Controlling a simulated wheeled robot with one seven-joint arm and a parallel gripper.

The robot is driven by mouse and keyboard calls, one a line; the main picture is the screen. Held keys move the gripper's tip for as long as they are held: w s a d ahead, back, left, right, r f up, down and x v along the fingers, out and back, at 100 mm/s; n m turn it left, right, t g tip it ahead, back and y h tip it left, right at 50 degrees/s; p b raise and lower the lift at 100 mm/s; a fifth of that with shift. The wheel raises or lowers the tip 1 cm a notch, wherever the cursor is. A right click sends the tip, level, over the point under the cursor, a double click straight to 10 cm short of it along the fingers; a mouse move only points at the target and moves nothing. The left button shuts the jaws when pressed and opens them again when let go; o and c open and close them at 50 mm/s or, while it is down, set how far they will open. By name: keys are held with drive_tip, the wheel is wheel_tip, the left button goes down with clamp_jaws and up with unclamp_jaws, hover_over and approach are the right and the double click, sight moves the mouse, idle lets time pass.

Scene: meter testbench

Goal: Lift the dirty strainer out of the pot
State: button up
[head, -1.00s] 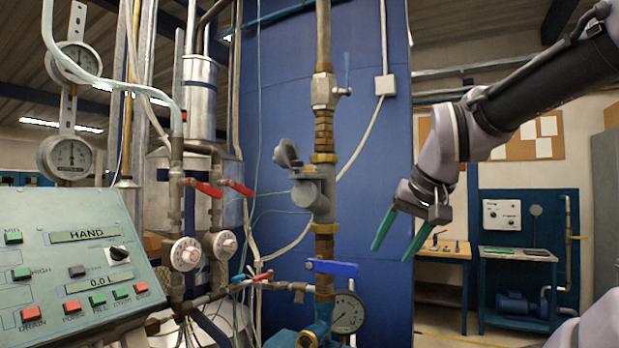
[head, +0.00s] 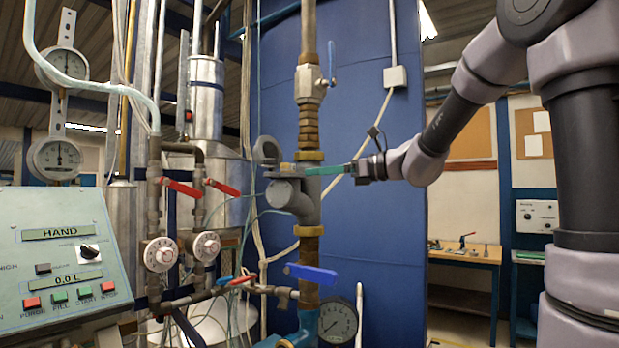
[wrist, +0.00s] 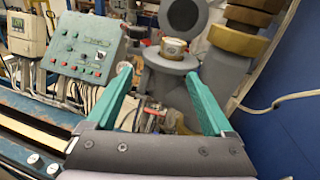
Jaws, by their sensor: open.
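The pot (head: 293,197) is a grey side-branch body on the vertical pipe, with its lid (head: 267,150) swung open. The strainer's brownish round top (wrist: 174,48) stands in the pot's grey mouth in the wrist view; the rest of it is hidden inside the pot. My gripper (head: 308,170) reaches in from the right, nearly level, with its green fingers at the height of the pot's mouth. In the wrist view my gripper (wrist: 158,73) is open and empty. The strainer top appears beyond the fingertips, toward the right one; I cannot tell whether they touch.
The vertical pipe with brass fittings (head: 309,125) stands close behind the fingers. A blue-handled valve (head: 311,273) and a gauge (head: 338,320) are below. Red-handled valves (head: 182,188) and a control panel (head: 60,255) are at left. A blue wall panel (head: 370,220) is behind.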

sight(287, 169)
drive_tip(key=shift+m+t, duration=0.3)
drive_tip(key=shift+m, duration=0.3)
drive_tip(key=shift+w+d+r+x, duration=0.15)
drive_tip(key=shift+w+r+x, duration=0.1)
drive_tip(key=shift+x, duration=1.55)
drive_tip(key=shift+w+d+r+x, duration=0.15)
drive_tip(key=shift+w+x, duration=0.1)
drive_tip(key=shift+x, duration=1.6)
drive_tip(key=shift+w+d+r+x, duration=0.1)
drive_tip(key=shift+w+r+x, duration=0.15)
drive_tip(key=shift+x, duration=1.55)
clamp_jaws()
